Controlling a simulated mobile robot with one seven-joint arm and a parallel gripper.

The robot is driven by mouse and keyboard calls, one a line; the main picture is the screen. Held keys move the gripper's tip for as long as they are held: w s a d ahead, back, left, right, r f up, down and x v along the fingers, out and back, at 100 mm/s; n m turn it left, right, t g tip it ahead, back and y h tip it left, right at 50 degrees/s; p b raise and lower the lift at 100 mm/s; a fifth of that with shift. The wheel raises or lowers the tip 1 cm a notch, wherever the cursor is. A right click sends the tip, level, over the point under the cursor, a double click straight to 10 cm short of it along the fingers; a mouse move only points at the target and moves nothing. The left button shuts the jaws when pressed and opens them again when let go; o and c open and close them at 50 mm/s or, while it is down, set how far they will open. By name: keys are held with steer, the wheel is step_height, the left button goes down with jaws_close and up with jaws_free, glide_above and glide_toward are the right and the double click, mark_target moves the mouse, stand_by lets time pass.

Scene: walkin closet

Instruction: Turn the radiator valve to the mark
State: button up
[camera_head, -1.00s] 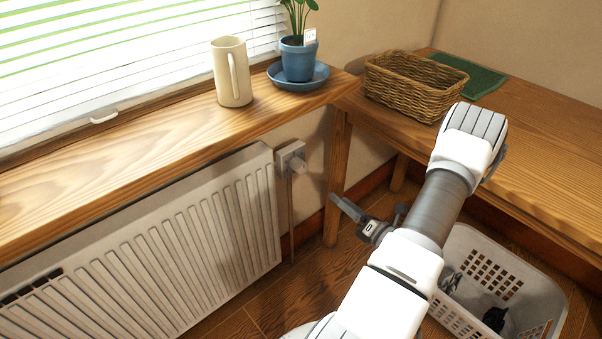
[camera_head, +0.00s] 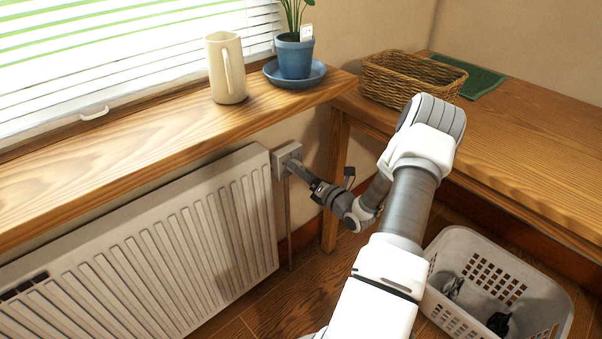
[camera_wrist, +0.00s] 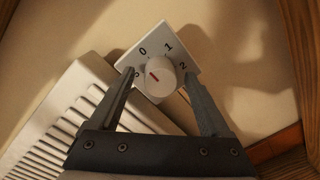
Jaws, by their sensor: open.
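The radiator valve shows in the wrist view as a round white knob (camera_wrist: 157,76) with a red line on its face. The red line lies toward the left of the knob face. My gripper (camera_wrist: 158,80) is open, with one finger on each side of the knob; I cannot tell whether either touches it. In the head view my gripper (camera_head: 296,168) reaches the plate (camera_head: 285,154) beside the radiator, and the knob is mostly hidden.
The white radiator (camera_head: 150,235) stands left of the valve. The wooden sill (camera_head: 140,135) above holds a cream mug (camera_head: 226,70) and a potted plant on a blue saucer (camera_head: 270,74). A table leg (camera_head: 335,185) is close on the right. A white laundry basket (camera_head: 450,245) stands on the floor.

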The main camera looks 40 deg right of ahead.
steer(key=shift+w, duration=0.25)
jaws_close()
stand_by(0.3)
steer(key=shift+m, duration=0.3)
